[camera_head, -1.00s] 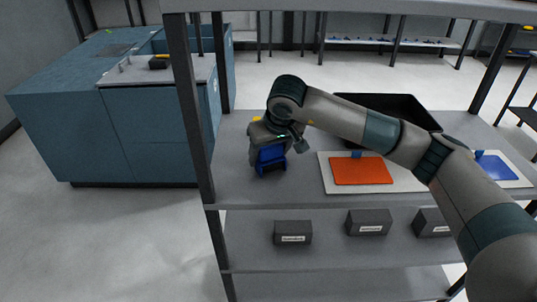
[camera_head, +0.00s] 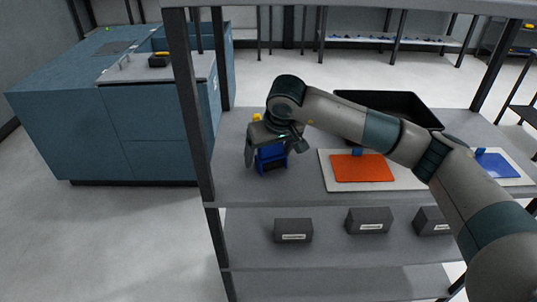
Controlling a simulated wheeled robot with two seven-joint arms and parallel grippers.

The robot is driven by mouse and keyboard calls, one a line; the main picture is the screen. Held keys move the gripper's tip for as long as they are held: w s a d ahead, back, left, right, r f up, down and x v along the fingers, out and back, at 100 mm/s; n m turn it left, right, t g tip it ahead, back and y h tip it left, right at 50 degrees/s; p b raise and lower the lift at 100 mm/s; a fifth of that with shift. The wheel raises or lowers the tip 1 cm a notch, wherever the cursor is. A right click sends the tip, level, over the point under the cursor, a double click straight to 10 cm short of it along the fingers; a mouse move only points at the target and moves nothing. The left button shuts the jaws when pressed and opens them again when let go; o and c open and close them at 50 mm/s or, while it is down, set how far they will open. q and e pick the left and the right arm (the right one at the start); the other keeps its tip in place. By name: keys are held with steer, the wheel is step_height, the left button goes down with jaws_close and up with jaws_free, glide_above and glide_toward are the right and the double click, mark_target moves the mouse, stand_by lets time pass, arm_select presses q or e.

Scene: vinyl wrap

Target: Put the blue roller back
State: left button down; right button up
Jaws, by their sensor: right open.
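My right gripper (camera_head: 273,152) is over the left part of the upper shelf, pointing down. Its fingers are spread on either side of a blue object (camera_head: 271,155) with a dark lower front, which stands on the shelf. I cannot tell whether this is the blue roller itself or a holder with the roller in it. The gripper hides its top and back. A small blue piece (camera_head: 357,152) lies at the back edge of an orange sheet (camera_head: 362,169), and another (camera_head: 479,152) is by a blue sheet (camera_head: 498,167). My left gripper is out of view.
A black tray (camera_head: 400,101) sits at the back of the shelf, partly behind my right arm. A yellow item (camera_head: 256,117) is behind the gripper. A rack post (camera_head: 190,110) stands close on the left. Grey labelled boxes (camera_head: 293,230) are on the lower shelf.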

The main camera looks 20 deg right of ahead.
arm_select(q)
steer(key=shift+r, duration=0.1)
arm_select(e)
steer(key=shift+r, duration=0.15)
steer(key=shift+r, duration=0.1)
steer(key=shift+r+p, duration=0.15)
steer(key=shift+p, duration=0.25)
steer(key=shift+r+p, duration=0.4)
steer(key=shift+p, duration=0.1)
arm_select(q)
steer(key=b, duration=0.2)
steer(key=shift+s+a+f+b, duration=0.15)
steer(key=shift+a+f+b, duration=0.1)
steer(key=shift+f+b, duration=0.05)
arm_select(e)
steer(key=v, duration=1.1)
steer(key=shift+s+r, duration=0.15)
steer(key=shift+r, duration=0.2)
steer(key=shift+s, duration=0.1)
